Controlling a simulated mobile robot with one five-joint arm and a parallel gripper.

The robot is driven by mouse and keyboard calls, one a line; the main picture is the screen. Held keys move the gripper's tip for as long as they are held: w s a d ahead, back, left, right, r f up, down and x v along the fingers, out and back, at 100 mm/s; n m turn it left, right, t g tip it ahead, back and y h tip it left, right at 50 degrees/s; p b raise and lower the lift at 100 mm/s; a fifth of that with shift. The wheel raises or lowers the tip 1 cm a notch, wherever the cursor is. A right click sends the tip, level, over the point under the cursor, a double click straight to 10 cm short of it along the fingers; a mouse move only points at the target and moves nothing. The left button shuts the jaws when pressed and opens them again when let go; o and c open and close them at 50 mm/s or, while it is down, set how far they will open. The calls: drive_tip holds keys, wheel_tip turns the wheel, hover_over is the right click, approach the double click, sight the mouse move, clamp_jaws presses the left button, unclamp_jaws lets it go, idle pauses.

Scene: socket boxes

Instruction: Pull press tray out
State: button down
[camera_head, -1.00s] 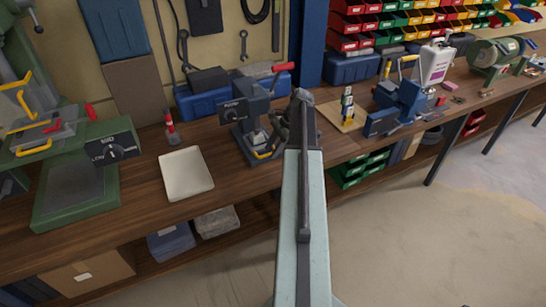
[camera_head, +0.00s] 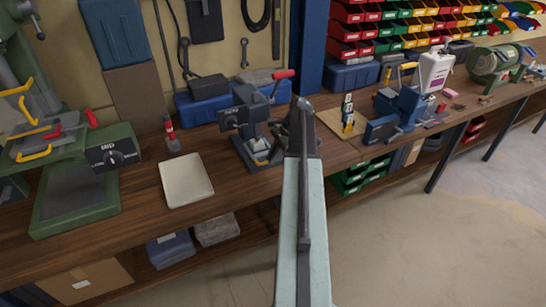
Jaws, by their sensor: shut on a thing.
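The small blue-grey press (camera_head: 243,122) stands on the bench at picture centre, with a red-tipped lever at its top. Its pale press tray (camera_head: 258,147) shows low at its front, with a yellow handle (camera_head: 262,161). My gripper (camera_head: 282,140) is at the right front of the press, close beside the handle. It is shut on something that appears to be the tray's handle. My arm hides much of the gripper, and the contact is too small to see clearly.
An empty off-white tray (camera_head: 187,181) lies on the bench left of the press. A green machine (camera_head: 80,185) stands farther left. A wooden board (camera_head: 342,124) and a blue vise (camera_head: 398,112) are to the right. The floor at right is clear.

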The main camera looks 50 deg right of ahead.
idle(0.9)
drive_tip(key=s+a, duration=0.4)
drive_tip(key=s, duration=0.7)
drive_tip(key=shift+s+a, duration=0.25)
drive_tip(key=shift+a, duration=0.05)
drive_tip(key=c, duration=1.5)
unclamp_jaws()
drive_tip(key=p+v, duration=0.7)
drive_tip(key=v, duration=0.1)
